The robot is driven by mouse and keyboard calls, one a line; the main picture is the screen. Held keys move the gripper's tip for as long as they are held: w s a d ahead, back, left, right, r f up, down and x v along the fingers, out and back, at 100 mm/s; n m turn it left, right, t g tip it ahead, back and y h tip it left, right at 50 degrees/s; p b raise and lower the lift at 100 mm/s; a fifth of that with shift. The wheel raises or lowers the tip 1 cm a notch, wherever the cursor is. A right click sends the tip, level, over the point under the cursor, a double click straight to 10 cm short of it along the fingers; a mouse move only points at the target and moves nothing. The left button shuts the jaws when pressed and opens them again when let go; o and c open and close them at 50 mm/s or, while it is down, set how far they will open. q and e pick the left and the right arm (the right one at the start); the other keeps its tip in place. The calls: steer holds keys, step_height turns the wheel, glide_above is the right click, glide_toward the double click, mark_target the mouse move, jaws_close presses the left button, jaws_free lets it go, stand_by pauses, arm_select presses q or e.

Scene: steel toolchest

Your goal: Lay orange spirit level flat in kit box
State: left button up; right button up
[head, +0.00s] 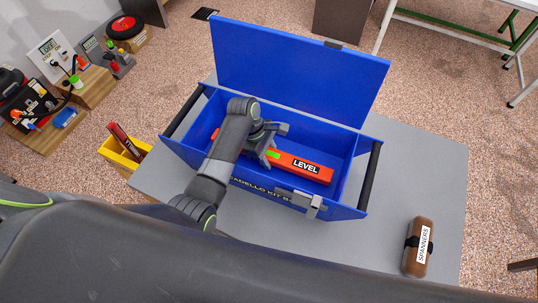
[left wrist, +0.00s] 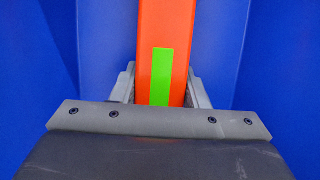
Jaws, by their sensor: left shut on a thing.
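The orange spirit level (head: 312,168), marked LEVEL and with a green vial patch, is inside the open blue kit box (head: 345,193). It lies lengthwise along the box, and its left part is partly hidden by my arm. My left gripper (head: 268,154) reaches into the box from above and is shut on the level near its middle. In the left wrist view the level (left wrist: 166,30) passes between the two fingers (left wrist: 160,88), with blue box surfaces around it. I cannot tell whether the level touches the box floor. My right gripper is not in view.
The box lid (head: 297,70) stands open at the back. The box sits on a grey table (head: 430,165). A brown roll labelled SPANNERS (head: 417,247) lies at the table's right front. A yellow bin (head: 122,154) stands left of the table.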

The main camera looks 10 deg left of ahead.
arm_select(q)
steer(key=shift+f, duration=0.75)
stand_by(0.4)
steer(key=o, duration=2)
steer(key=shift+f, duration=0.1)
steer(key=shift+r+p, duration=5.1)
steer(key=shift+p, duration=1.15)
